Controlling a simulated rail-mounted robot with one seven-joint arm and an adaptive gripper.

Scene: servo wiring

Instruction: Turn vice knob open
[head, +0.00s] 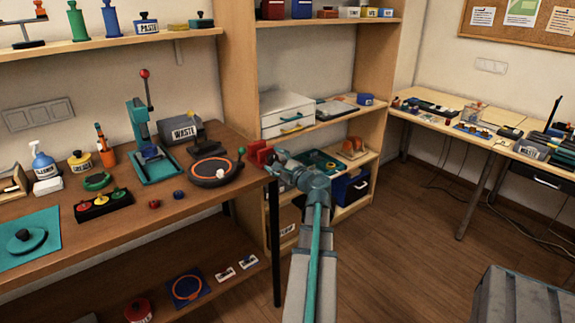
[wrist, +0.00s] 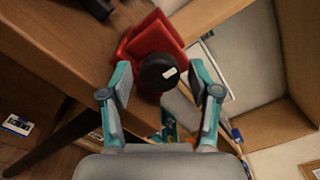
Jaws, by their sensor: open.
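A red vice (head: 258,152) sits at the right end of the wooden workbench, and it also shows at the top of the wrist view (wrist: 150,36). Its round black knob (wrist: 158,72) carries a small white mark and faces the wrist camera. My gripper (wrist: 161,84) is open. In the wrist view its two teal fingers stand to the left and right of the knob, with gaps on both sides. In the head view my gripper (head: 276,166) is close to the vice's right side and hides the knob.
The workbench (head: 140,222) edge lies beside my gripper. A round black tray (head: 216,172) with a red-orange rim stands left of the vice. A shelf unit (head: 335,128) with drawers and boxes stands behind my arm. Open floor (head: 410,235) lies to the right.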

